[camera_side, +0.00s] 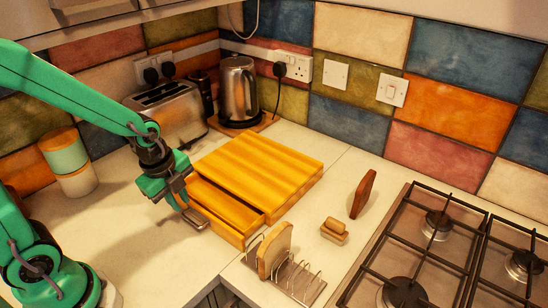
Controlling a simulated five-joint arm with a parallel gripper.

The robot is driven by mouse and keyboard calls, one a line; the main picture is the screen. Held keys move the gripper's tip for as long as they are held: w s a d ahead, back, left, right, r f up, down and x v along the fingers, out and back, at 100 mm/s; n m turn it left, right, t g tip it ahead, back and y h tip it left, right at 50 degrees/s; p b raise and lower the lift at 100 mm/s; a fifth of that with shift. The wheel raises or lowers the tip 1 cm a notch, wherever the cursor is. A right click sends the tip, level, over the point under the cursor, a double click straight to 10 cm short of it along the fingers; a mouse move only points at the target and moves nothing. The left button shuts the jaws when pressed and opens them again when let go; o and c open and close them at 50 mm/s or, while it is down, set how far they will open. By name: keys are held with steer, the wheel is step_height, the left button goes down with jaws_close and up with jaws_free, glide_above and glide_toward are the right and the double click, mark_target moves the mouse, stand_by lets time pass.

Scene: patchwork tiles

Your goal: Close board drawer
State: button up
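The wooden board (262,168) is a striped yellow block lying on the counter in the middle of the side view. Its drawer (226,208) is partly pulled out of the front left side, and the dark gap of its inside shows. A grey metal piece, seemingly the drawer's handle (197,219), is at the drawer's front left. My gripper (180,204), green and black, points down just left of the drawer front, close to this handle. It seems to hold nothing. Its fingers are small and overlap the handle, so I cannot tell whether they touch it or how far apart they are.
A toast rack (305,282) with a bread slice (273,249) stands in front of the board. The left counter is clear.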

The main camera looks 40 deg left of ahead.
mark_target(190, 220)
steer(key=shift+w+f, duration=0.15)
steer(key=shift+f, duration=0.9)
steer(key=shift+w+f, duration=0.2)
steer(key=shift+f, duration=0.8)
steer(key=shift+w+f, duration=0.15)
steer(key=shift+f, duration=0.9)
jaws_close()
